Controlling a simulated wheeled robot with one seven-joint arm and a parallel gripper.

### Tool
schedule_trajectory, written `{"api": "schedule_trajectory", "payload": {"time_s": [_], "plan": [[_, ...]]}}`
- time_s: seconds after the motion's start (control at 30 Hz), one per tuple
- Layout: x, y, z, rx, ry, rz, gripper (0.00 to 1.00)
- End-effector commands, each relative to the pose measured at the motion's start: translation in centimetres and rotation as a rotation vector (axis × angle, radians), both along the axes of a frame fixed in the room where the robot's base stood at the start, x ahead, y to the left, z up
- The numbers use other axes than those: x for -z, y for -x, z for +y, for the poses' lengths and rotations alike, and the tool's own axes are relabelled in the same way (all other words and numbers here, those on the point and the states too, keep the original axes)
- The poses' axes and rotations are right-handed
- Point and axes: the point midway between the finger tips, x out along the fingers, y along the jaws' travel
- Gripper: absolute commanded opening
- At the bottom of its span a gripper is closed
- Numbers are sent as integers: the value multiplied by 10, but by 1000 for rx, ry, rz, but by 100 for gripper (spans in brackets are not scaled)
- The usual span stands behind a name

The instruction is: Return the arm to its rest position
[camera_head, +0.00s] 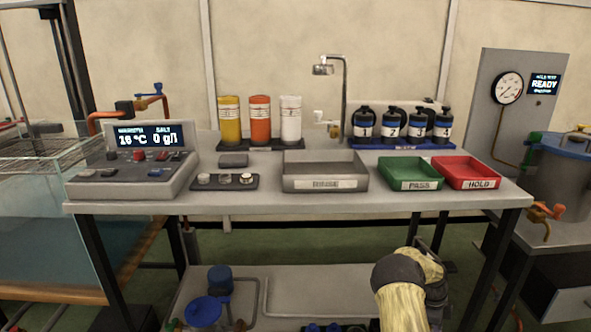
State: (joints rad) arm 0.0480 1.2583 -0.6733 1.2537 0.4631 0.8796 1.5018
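My arm (403,292) shows at the bottom right of centre, in front of the bench and below its top. Its pale yellow link and dark joint are folded low, apart from the objects on the bench. Dark parts (432,258) at its far end may be my gripper, but they are small and partly hidden by the arm. The fingers cannot be made out, nor whether they hold anything.
The bench (230,202) carries a control box (135,170), a grey RINSE tray (324,171), a green PASS tray (410,173), a red HOLD tray (466,173) and several numbered bottles (393,125). A lower shelf (310,290) lies beneath. A gauge panel (508,100) stands right.

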Motion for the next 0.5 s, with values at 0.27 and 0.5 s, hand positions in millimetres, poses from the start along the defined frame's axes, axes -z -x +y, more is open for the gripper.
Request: {"api": "schedule_trajectory", "payload": {"time_s": [0.27, 0.5], "plan": [[-42, 10, 19, -138, -63, -9, 0], [-102, 29, 63, -407, -150, -24, 0]]}}
